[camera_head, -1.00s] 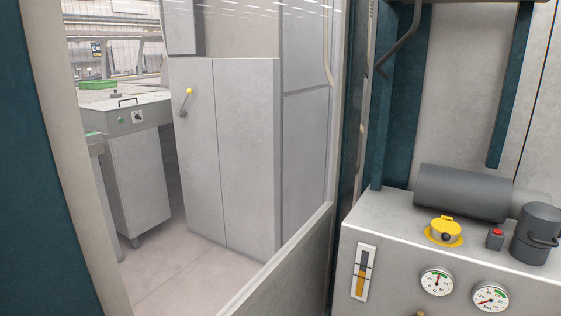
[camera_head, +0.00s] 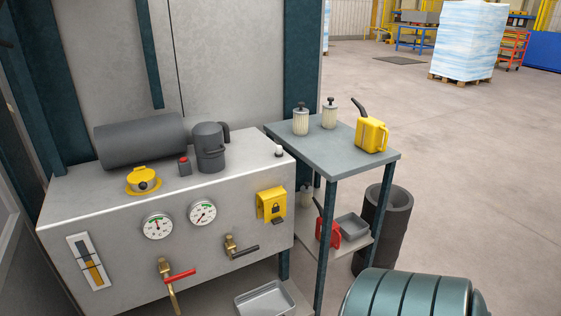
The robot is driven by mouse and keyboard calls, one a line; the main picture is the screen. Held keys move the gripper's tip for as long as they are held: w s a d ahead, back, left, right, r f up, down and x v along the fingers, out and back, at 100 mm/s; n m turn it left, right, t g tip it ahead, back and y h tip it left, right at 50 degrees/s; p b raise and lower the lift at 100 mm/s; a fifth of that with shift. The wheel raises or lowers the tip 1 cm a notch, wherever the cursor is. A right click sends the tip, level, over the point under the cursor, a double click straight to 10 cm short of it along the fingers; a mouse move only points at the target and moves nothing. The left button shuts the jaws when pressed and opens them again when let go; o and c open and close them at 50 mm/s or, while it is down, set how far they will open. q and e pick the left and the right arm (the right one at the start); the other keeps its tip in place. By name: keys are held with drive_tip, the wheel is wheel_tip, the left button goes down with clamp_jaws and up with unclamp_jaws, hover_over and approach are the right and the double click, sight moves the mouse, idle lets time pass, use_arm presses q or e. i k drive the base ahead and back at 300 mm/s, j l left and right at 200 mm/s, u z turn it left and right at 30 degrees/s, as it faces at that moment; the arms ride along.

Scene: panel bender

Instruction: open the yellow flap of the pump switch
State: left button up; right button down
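A yellow box with a dark padlock mark (camera_head: 271,204) is fixed to the front of the grey unit, near its right end. It looks like the pump switch with its yellow flap down over the front; whatever lies behind the flap is hidden. A small lip shows at its lower edge. Neither of my grippers is in view.
The grey unit (camera_head: 70,210) also carries a yellow cap (camera_head: 143,180), gauges (camera_head: 158,226), a red-handled valve (camera_head: 178,275) and a black-handled valve (camera_head: 242,248). A side table (camera_head: 310,150) stands right of it. A ribbed teal cylinder (camera_head: 410,295) fills the lower right.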

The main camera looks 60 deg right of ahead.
sight(275, 209)
drive_tip(key=z, duration=1.85)
